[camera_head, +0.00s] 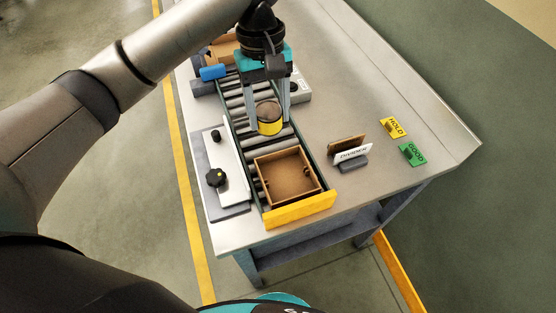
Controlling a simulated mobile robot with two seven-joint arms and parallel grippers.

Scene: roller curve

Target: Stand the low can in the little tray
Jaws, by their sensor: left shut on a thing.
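The low can (269,125) is yellow with a dark, brownish top and looks upright. My left gripper (267,116) points down from above, with one finger on each side of the can, and is shut on it. The can is over the rollers, just behind the little tray; I cannot tell whether it touches the rollers. The little tray (320,188) is a brown, square, open box, empty, at the near end of the roller track against a yellow end stop. My right gripper is not in view.
The roller track (236,101) runs back to another brown box (222,50) and a blue object (213,72). A plate with a black knob (216,178) lies left of the tray.

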